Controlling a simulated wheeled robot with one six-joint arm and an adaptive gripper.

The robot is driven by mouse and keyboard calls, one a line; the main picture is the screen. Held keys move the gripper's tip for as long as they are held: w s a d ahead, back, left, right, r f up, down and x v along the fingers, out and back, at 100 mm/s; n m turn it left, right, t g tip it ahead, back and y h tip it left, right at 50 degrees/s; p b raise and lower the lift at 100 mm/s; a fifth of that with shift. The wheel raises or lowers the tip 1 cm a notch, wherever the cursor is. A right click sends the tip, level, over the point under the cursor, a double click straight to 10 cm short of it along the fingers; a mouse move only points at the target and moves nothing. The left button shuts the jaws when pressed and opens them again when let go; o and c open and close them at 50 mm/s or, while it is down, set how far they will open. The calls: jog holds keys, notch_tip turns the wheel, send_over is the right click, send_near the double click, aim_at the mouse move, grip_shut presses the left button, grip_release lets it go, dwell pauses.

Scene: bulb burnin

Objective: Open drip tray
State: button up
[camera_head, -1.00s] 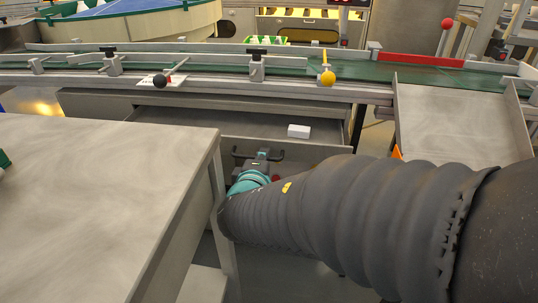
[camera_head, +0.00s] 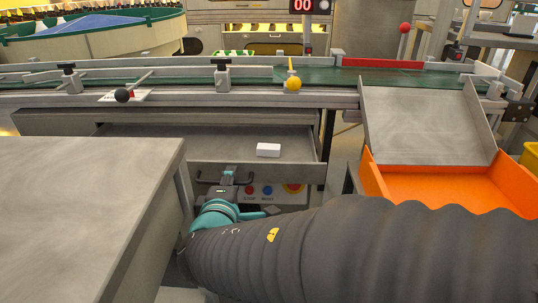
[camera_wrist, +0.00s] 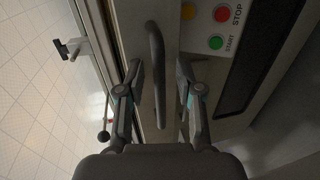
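The drip tray (camera_head: 215,141) is a grey metal drawer under the conveyor. It stands pulled out, with its inside showing and a white block (camera_head: 268,150) in it. Its dark bar handle (camera_head: 207,181) is on the front panel, and the handle also shows in the wrist view (camera_wrist: 156,50). My gripper (camera_head: 227,178) is at the handle. In the wrist view my gripper (camera_wrist: 159,72) has its fingers apart, one on each side of the handle, with gaps visible between them and the bar.
A grey table (camera_head: 80,200) stands close at the left. An orange bin (camera_head: 435,185) sits below a metal chute (camera_head: 425,125) at the right. A button panel (camera_head: 268,192) is below the tray. The conveyor (camera_head: 320,75) runs across the back.

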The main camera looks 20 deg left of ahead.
jog(key=v, duration=1.2)
dwell(0.5)
